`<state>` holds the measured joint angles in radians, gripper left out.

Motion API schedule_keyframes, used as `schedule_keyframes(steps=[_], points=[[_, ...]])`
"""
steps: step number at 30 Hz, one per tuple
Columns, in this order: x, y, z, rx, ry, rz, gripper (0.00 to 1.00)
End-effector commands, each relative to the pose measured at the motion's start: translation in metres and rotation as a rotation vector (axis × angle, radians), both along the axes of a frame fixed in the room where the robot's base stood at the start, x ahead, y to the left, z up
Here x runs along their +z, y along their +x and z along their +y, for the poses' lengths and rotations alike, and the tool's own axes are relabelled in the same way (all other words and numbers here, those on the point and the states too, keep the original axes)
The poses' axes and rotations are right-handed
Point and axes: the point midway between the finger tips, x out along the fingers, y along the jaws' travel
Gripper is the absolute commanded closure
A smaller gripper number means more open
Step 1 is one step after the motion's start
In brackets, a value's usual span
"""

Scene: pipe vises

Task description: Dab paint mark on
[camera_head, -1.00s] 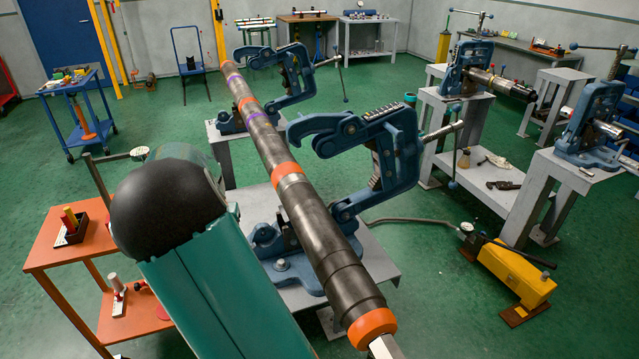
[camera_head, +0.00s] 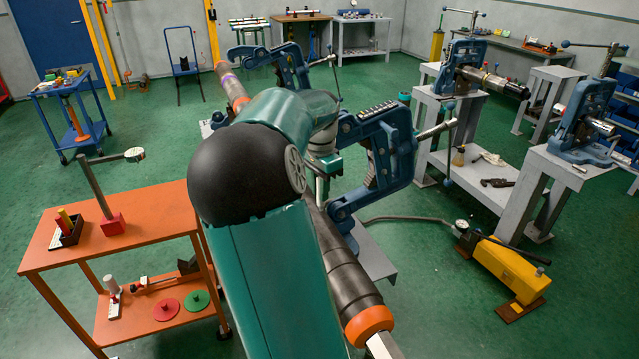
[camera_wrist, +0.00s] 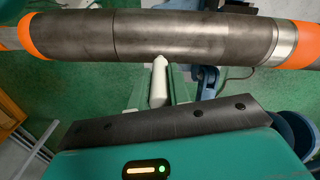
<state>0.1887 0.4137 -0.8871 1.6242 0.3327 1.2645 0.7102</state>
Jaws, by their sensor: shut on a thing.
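The long dark pipe (camera_head: 345,280) with orange bands runs from the back toward the front right. In the wrist view the pipe (camera_wrist: 180,35) crosses the top, with an orange band at each side. My gripper (camera_wrist: 159,92) is shut on a pale, narrow paint marker (camera_wrist: 158,78). Its tip is at the pipe's lower edge in that view; I cannot tell whether it touches. No paint mark is clear on the grey stretch by the tip. In the head view my arm hides the gripper and the pipe's middle.
Blue pipe vises (camera_head: 385,150) stand along the pipe. An orange cart (camera_head: 150,225) at left holds a small tray (camera_head: 68,232) of coloured sticks and a red-based stand (camera_head: 112,224). A yellow pump (camera_head: 510,270) sits on the floor at right. Green floor lies open between.

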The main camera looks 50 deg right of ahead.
Motion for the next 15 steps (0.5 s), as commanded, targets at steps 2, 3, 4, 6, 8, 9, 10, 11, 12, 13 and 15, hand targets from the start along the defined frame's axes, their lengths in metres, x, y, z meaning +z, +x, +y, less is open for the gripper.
schedule_keyframes(steps=[2,3,4,6,8,9,10,11,12,13,15], points=[[-0.008,0.000,0.000,0.000,-0.001,0.001,1.00],[-0.012,0.000,0.000,0.000,-0.001,0.001,1.00],[-0.015,0.000,0.000,0.000,0.001,0.002,1.00],[-0.023,0.000,0.000,0.000,0.000,0.002,1.00],[-0.028,0.000,0.000,0.001,-0.001,0.001,1.00],[-0.032,0.000,0.000,0.001,0.000,0.001,1.00],[-0.034,0.000,0.000,0.001,-0.001,0.001,1.00],[-0.036,0.000,0.000,0.001,-0.001,0.000,1.00],[-0.039,0.000,0.000,0.001,-0.001,0.000,1.00],[-0.040,0.000,0.000,0.001,-0.001,0.000,1.00],[-0.043,0.000,0.000,0.002,-0.001,0.000,1.00]])
